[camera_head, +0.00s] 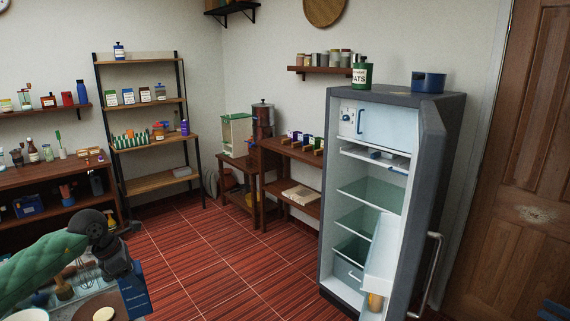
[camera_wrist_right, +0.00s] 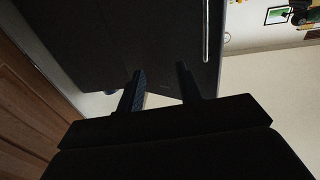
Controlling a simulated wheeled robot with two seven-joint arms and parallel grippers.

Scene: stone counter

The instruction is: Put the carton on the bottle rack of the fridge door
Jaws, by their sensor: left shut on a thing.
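The blue carton (camera_head: 134,293) is in the head view at the lower left, partly hidden by my left gripper (camera_head: 122,268), which is shut on it. The fridge (camera_head: 400,98) stands open at the right, its door (camera_head: 432,165) swung toward me. Part of the door's white inner side (camera_head: 380,265) shows low down, with an orange-yellow item (camera_head: 375,301) at its bottom; most of the rack is hidden. The carton is far from the fridge, across the floor. In the right wrist view my right gripper (camera_wrist_right: 160,86) is open, its dark fingers apart with nothing between them.
A counter with a round board (camera_head: 88,313) is at the lower left. The red tiled floor (camera_head: 215,265) is clear toward the fridge. A door handle (camera_head: 432,270) juts out at the right. A blue pot (camera_head: 429,82) and a green tin (camera_head: 361,75) stand on top of the fridge.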

